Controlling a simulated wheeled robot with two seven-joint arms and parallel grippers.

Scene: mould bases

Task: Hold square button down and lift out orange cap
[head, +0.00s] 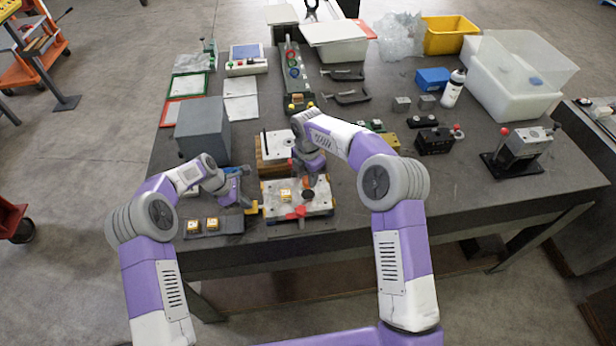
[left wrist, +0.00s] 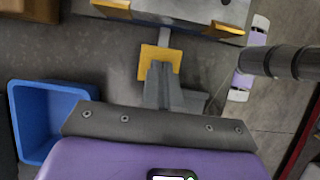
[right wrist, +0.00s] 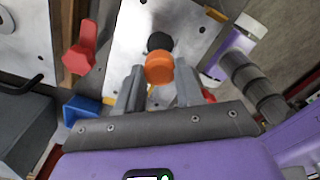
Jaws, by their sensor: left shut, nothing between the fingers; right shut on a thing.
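The mould base (head: 325,208) is a pale metal plate with yellow corner pieces near the table's front edge. The yellow square button (left wrist: 147,53) sticks out from its side in the left wrist view. My left gripper (left wrist: 160,68) is shut and empty, its tips over the button; contact is likely but hard to confirm. The orange cap (right wrist: 159,69) is between the fingers of my right gripper (right wrist: 158,82), which is shut on it. A black round knob (right wrist: 160,42) shows just beyond the cap. I cannot tell how far the cap is off the plate.
A blue bin (left wrist: 45,120) is near my left gripper. A dark tray (head: 212,232) with gold pieces lies left; a grey box (head: 203,125) stands behind.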

